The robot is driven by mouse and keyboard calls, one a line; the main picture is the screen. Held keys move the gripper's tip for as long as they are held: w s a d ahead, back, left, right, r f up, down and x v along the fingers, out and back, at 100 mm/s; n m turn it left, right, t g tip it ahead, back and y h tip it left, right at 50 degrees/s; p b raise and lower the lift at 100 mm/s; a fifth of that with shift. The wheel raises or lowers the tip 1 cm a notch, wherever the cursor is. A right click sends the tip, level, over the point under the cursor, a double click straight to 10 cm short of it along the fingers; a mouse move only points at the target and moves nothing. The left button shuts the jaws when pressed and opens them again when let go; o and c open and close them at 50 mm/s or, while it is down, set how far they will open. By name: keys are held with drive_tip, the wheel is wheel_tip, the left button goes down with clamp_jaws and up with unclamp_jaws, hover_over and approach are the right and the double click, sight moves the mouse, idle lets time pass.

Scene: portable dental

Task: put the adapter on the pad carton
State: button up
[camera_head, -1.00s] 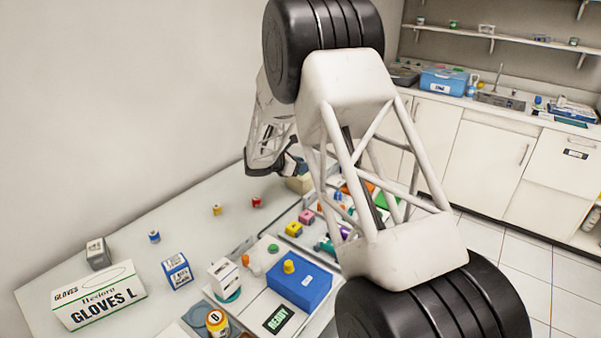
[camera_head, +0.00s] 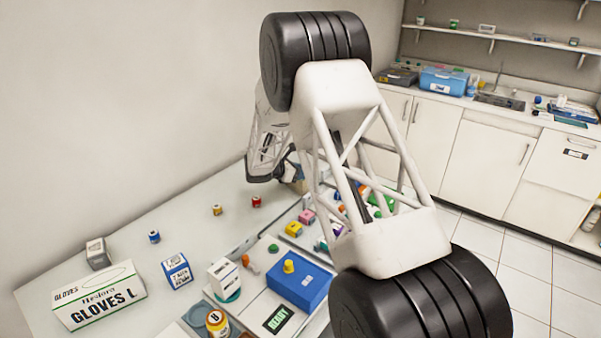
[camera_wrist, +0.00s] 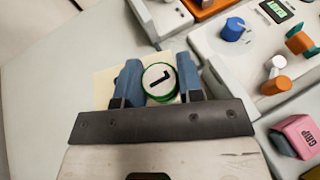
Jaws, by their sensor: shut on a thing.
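In the wrist view my gripper (camera_wrist: 160,80) is shut on a round piece with a green rim and a white top marked "1", which I take to be the adapter (camera_wrist: 158,78). A flat cream surface (camera_wrist: 103,86), probably the top of the pad carton, shows under and beside the fingers. I cannot tell whether the adapter touches it. In the head view my gripper (camera_head: 286,170) is at the far end of the table, and a sliver of the cream box (camera_head: 300,187) shows there. The adapter is hidden in that view.
Right of the gripper in the wrist view are a white device with a blue knob (camera_wrist: 234,29), an orange piece (camera_wrist: 276,86) and a pink block (camera_wrist: 297,136). The table left of the gripper is clear. A glove box (camera_head: 98,296) and blue box (camera_head: 300,286) stand nearer.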

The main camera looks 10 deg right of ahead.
drive_tip(key=shift+f, duration=0.15)
drive_tip(key=o, duration=0.9)
drive_tip(key=shift+a+r, duration=0.1)
drive_tip(key=shift+r, duration=0.1)
drive_tip(key=v, duration=1.1)
drive_tip(key=shift+s+a+r, duration=0.1)
drive_tip(key=shift+s+a, duration=0.1)
drive_tip(key=shift+a, duration=0.15)
